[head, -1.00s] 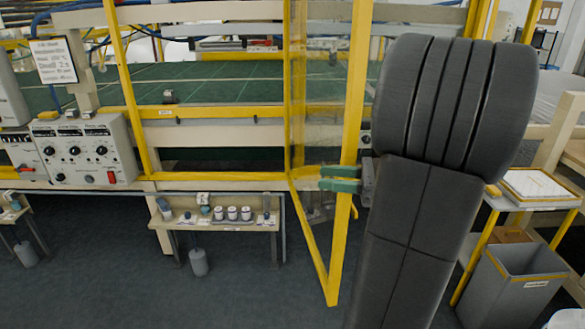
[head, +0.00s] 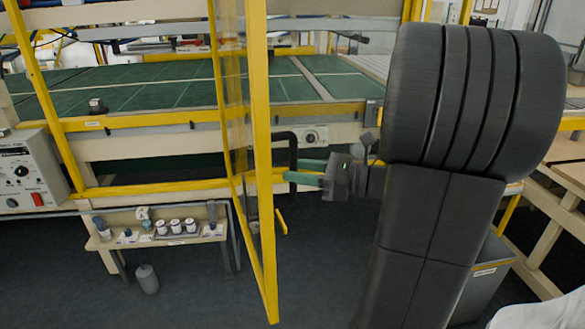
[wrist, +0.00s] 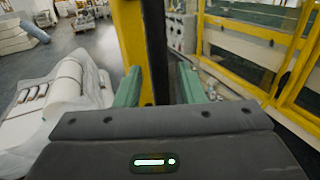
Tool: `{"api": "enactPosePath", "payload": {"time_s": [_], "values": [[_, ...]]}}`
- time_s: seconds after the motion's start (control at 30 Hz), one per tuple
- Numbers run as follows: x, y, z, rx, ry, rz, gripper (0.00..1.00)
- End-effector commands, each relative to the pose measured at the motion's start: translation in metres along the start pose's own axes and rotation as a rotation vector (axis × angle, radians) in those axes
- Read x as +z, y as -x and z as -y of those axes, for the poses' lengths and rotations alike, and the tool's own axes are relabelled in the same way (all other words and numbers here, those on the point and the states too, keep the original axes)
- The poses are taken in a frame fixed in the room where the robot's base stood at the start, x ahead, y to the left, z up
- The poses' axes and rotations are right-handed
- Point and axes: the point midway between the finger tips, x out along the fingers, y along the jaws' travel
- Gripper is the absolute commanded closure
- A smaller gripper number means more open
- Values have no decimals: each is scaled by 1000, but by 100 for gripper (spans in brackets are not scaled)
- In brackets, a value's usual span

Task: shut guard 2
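A yellow-framed guard door (head: 259,150) with a clear panel stands swung out from the machine, seen nearly edge-on in the head view. I cannot read a number on it. A black bar handle (head: 293,150) sticks out on its right side. My gripper (head: 291,172) has its green fingers apart, pointing left at this handle. In the wrist view, the black bar (wrist: 156,45) and the yellow frame (wrist: 131,45) appear ahead between the spread fingers (wrist: 158,72). I cannot tell whether the fingers touch the bar.
The machine's green bed (head: 150,90) lies behind the yellow frame. A control box (head: 28,170) is at the left. A low shelf (head: 160,225) with several small rolls stands below. A grey bin (head: 485,275) is at right, partly behind my arm. Wrapped rolls (wrist: 65,90) show in the wrist view.

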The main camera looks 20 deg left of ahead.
Motion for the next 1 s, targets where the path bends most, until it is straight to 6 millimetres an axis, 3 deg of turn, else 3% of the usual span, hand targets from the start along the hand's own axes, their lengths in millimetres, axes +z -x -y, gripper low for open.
{"api": "enactPosePath", "payload": {"time_s": [0.2,0.5,0.7,1.0], "values": [[0,-15,0,0,-1,0,64],[0,-16,0,-1,-1,0,64],[0,-16,0,0,-1,0,100],[0,-16,0,-4,-1,0,100]]}}
